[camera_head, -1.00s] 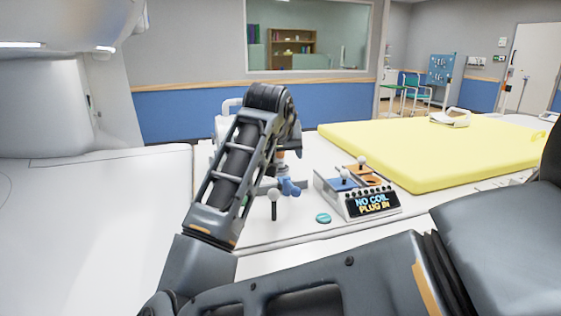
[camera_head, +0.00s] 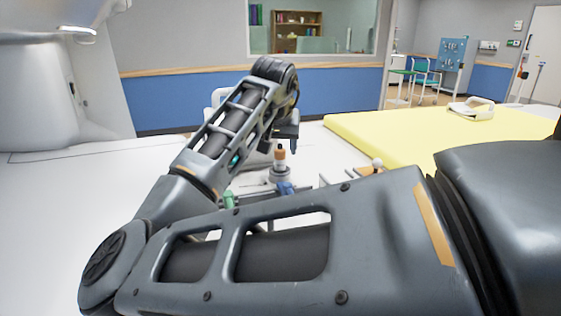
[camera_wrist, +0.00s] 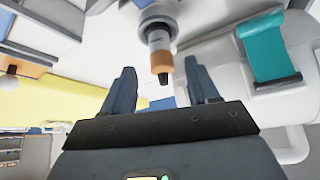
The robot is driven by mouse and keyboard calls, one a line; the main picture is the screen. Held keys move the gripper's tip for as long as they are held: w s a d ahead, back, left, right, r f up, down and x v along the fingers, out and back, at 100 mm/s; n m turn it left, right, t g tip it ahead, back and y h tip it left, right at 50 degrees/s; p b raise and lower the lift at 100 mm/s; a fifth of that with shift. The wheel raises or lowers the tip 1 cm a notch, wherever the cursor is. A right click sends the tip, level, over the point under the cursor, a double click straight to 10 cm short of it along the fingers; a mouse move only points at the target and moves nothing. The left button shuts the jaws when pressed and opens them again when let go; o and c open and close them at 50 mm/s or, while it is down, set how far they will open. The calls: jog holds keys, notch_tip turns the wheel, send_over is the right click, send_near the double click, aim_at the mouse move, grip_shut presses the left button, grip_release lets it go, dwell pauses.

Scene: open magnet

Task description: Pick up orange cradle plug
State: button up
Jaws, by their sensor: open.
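The orange cradle plug (camera_head: 280,160) stands upright on a grey round base on the white surface, just below my gripper (camera_head: 287,136) in the head view. In the wrist view the plug's orange band (camera_wrist: 162,62) and dark tip show, with a grey label part and a pale collar beyond. My gripper (camera_wrist: 162,72) is open, its two dark fingers apart on either side of the plug's end. The fingers do not appear to touch it. In the head view my arm hides most of the gripper.
A blue part (camera_head: 285,188) and a green part (camera_head: 229,199) sit close to the plug. A white-knobbed lever (camera_head: 377,163) shows to the right, its console mostly hidden by my arm. A yellow mattress (camera_head: 400,140) lies behind. A teal piece (camera_wrist: 265,50) shows in the wrist view.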

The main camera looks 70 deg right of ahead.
aim_at(280, 149)
jog(key=x, duration=0.5)
jog(key=shift+w+d+f, duration=0.1)
jog(key=shift+f, duration=0.25)
jog(key=c, duration=1)
jog(key=shift+r, duration=0.6)
jog(key=r, duration=0.1)
jog(key=s+r, duration=0.1)
jog(key=r, duration=0.1)
jog(key=shift+s+d+r, duration=0.1)
jog(key=shift+d+r, duration=0.05)
jog(key=shift+r, duration=0.1)
jog(key=s+r, duration=0.2)
jog(key=s, duration=0.1)
jog(key=s+d+r, duration=0.1)
jog(key=s+r, duration=0.1)
jog(key=s, duration=0.1)
jog(key=s+d+r, duration=0.1)
jog(key=s+r, duration=0.1)
jog(key=s, duration=0.2)
jog(key=shift+s+r, duration=0.1)
jog(key=shift+r, duration=0.05)
